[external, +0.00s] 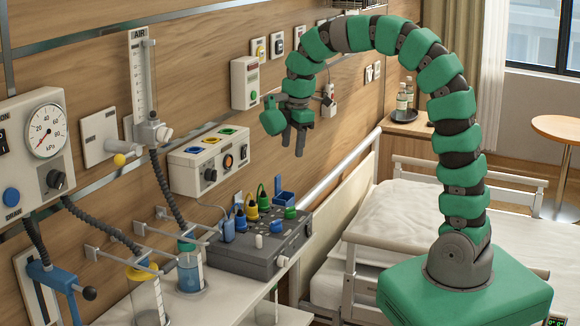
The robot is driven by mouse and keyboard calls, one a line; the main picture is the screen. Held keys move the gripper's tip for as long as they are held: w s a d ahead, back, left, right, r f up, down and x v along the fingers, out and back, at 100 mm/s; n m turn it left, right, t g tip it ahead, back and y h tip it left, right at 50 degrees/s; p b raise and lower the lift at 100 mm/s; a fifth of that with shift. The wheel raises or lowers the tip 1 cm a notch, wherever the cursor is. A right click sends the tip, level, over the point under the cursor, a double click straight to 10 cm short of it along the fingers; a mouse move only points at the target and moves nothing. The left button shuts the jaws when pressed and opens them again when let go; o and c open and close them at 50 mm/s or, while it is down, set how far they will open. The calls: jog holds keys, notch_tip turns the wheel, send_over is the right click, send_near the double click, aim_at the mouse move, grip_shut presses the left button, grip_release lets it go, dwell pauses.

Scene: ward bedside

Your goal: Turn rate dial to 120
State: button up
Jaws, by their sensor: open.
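My gripper (293,147) hangs from the end of my green arm, pointing down in front of the wall. It is open, with nothing between its fingers. It appears above the grey device (245,263), apart from it. No dial bears a readable "rate" label or the number 120, so I cannot tell which is the rate dial. A black knob (210,175) is on the cream wall box (182,181), beside a round red-and-black control (228,162). Another black knob (56,179) is on the gauge panel at left.
Colored connectors (252,209) stand on the grey device. Jars (189,272), hoses and rails crowd the left. The bed (400,205) with its rails lies at center right. A bedside cabinet (407,124) holds bottles. The air around my gripper looks free.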

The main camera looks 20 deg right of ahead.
aim_at(290, 212)
jog(key=f, duration=0.5)
jog(key=s+a+f+n, duration=0.1)
jog(key=f, duration=0.5)
jog(key=s+f+n+g, duration=0.1)
jog(key=f, duration=0.5)
jog(key=shift+s+a+h, duration=0.25)
jog(key=shift+a+h, duration=0.05)
jog(key=shift+h, duration=0.1)
jog(key=shift+r, duration=0.1)
jog(key=c, duration=1)
